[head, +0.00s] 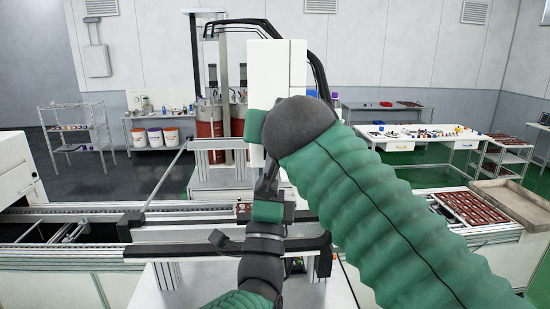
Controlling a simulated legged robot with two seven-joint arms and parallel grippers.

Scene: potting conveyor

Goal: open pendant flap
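A tall white box (274,75), which looks like the pendant, stands upright in the middle of the head view. A vertical seam runs near its right side; I cannot tell whether a flap on it is open or shut. My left gripper (268,178) points up at the box's lower end, and its dark fingers overlap the box in the picture. I cannot tell whether they touch it or are open. My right arm, in a green sleeve, crosses from the lower right and its grey rounded joint covers the box's lower right. My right gripper is hidden.
A conveyor rail (190,234) runs across in front, with a slanted grey bar (166,178) at left. Red drums (209,122) stand behind the box. A brown tray of parts (467,207) lies at right. Tables and shelves stand farther back.

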